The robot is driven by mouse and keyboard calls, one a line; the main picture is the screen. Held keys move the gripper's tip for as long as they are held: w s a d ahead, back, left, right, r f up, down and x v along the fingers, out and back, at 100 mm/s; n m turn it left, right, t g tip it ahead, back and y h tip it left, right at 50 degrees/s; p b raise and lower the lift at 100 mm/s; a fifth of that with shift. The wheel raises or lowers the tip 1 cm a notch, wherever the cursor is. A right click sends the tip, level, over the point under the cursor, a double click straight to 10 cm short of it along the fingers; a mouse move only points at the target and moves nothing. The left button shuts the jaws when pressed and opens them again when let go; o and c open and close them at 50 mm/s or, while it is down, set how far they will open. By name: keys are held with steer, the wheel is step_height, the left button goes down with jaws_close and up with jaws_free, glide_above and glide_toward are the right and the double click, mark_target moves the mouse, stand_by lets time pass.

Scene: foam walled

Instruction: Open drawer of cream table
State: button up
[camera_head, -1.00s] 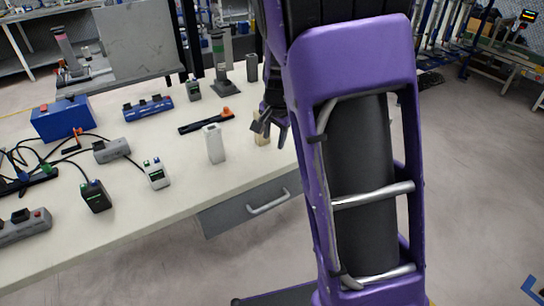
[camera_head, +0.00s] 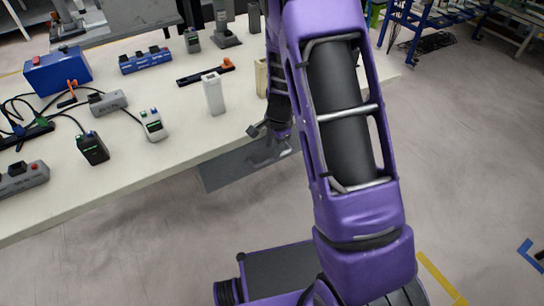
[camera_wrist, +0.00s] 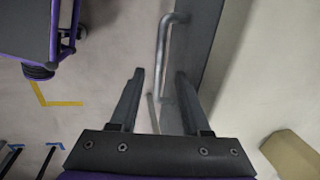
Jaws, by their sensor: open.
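The cream table (camera_head: 130,180) has a grey drawer front (camera_head: 225,170) under its near edge, and the drawer looks closed. In the wrist view the drawer front (camera_wrist: 203,40) is a dark grey strip with a silver bar handle (camera_wrist: 163,45). My gripper (camera_head: 262,140) is beside the drawer front at the table edge and covers most of the handle in the head view. In the wrist view my gripper (camera_wrist: 159,74) is open, and the handle runs into the gap between its fingertips. I cannot tell whether a finger touches the handle or drawer front.
A white block (camera_head: 213,95) and a beige block (camera_head: 261,78) stand on the table near my arm. A blue box (camera_head: 58,72), power strips and several chargers with cables fill its left part.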

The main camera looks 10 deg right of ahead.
mark_target(272, 159)
steer(key=f, duration=0.4)
steer(key=shift+w+a+b, duration=0.1)
steer(key=shift+w+b, duration=0.2)
steer(key=shift+w, duration=0.05)
jaws_close()
stand_by(1.1)
